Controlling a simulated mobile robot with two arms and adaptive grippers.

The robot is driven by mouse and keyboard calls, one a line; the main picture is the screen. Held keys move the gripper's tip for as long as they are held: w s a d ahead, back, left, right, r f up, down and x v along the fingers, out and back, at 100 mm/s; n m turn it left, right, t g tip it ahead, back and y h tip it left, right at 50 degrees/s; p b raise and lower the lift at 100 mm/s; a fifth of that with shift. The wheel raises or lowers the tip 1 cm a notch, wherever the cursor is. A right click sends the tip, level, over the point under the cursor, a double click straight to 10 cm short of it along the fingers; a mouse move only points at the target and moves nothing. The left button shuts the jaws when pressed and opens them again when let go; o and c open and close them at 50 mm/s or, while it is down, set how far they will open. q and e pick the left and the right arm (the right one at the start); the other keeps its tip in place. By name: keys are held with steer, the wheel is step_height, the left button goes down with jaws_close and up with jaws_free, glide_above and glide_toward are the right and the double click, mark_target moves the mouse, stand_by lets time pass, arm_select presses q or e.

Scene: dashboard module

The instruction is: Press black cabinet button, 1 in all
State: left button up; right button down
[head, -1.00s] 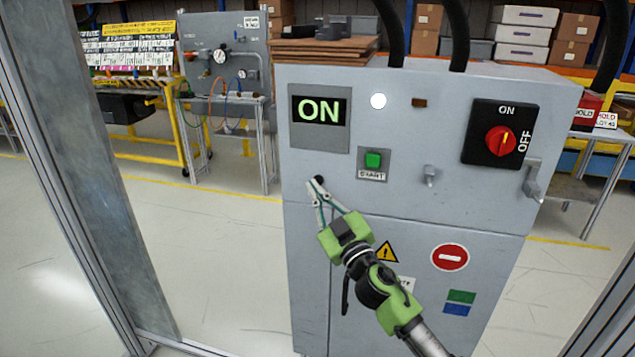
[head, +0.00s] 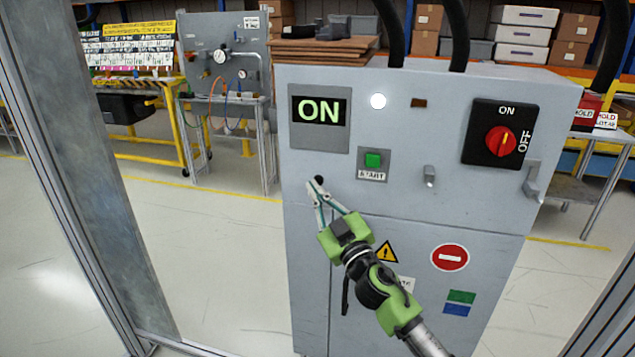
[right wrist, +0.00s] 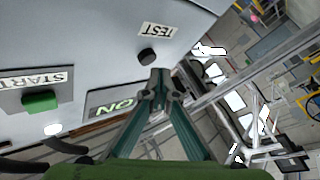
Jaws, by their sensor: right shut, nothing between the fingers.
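The grey cabinet (head: 400,205) stands in front of me in the head view. A small round black button (head: 319,180) is on its front, below the ON display (head: 319,110). In the right wrist view the black button (right wrist: 148,57) stands out from the panel next to a TEST label, seen upside down. My right gripper (head: 315,187) is shut and empty, with its fingertips right at the button. In the right wrist view its fingertips (right wrist: 159,76) are just beside the button; I cannot tell whether they touch it. My left gripper is not in view.
A green START button (head: 373,160) and a red rotary switch (head: 501,141) are on the same front. A small latch (head: 429,177) and a handle (head: 533,181) stick out on the right. A metal frame post (head: 110,150) stands at left.

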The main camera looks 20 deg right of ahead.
steer(key=shift+w+d, duration=0.25)
steer(key=shift+w, duration=0.1)
steer(key=shift+w+d, duration=0.25)
steer(key=shift+w, duration=0.1)
stand_by(0.7)
steer(key=shift+s+a, duration=0.1)
steer(key=shift+s, duration=0.05)
steer(key=shift+s+a, duration=0.35)
steer(key=shift+s, duration=0.25)
steer(key=shift+s+a+p, duration=0.3)
steer(key=shift+s+a, duration=0.45)
steer(key=shift+s, duration=0.3)
steer(key=shift+s+a+p, duration=0.3)
steer(key=shift+s+a, duration=0.4)
steer(key=shift+s, duration=0.3)
